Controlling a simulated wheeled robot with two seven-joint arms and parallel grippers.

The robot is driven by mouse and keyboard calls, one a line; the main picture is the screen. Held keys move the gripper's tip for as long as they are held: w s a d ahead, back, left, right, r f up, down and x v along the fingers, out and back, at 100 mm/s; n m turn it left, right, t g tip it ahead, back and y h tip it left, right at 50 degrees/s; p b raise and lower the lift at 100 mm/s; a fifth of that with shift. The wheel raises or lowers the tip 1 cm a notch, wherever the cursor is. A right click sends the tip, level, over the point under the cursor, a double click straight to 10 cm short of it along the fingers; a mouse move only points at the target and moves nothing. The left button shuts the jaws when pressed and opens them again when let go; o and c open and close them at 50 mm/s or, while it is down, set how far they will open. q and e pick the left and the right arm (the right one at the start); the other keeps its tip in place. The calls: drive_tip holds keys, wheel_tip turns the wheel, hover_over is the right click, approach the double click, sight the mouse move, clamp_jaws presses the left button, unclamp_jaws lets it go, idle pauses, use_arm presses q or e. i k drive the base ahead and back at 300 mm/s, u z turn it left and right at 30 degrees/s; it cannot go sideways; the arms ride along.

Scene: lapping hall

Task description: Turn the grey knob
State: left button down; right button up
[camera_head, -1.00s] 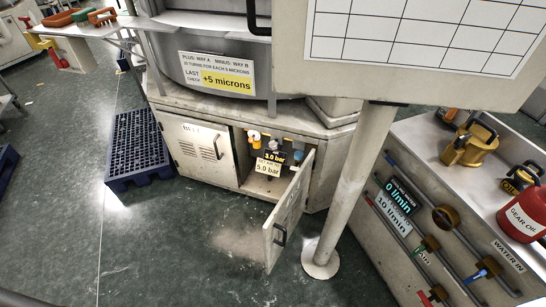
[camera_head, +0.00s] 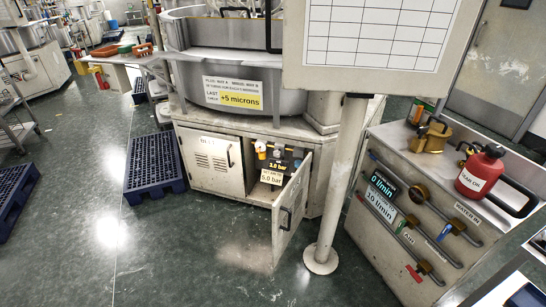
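An open cabinet under the round lapping machine holds a small pressure display (camera_head: 278,166), seemingly reading 1.0 bar. A label (camera_head: 271,177) below it reads 5.0 bar. Small fittings sit around the display: a yellow-orange one (camera_head: 261,147) at left and a bluish one (camera_head: 297,163) at right. A small knob-like part shows just above the display, but it is too small for me to tell whether it is the grey knob. Neither of my grippers is in view.
The cabinet's right door (camera_head: 290,212) stands open toward me. A pale post (camera_head: 338,190) stands right of it, carrying a gridded board (camera_head: 375,35). A bench (camera_head: 385,235) with pipes and a red oil can (camera_head: 481,172) is at right. Blue pallets (camera_head: 153,163) lie left. Floor ahead is clear.

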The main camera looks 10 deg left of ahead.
sight(278, 154)
drive_tip(key=u, duration=0.75)
drive_tip(key=i, duration=0.8)
drive_tip(key=u, duration=1.15)
drive_tip(key=i, duration=1.15)
drive_tip(key=z, duration=0.3)
drive_tip(key=i, duration=1)
drive_tip(key=z, duration=1.3)
drive_tip(key=i, duration=0.5)
drive_tip(key=z, duration=0.5)
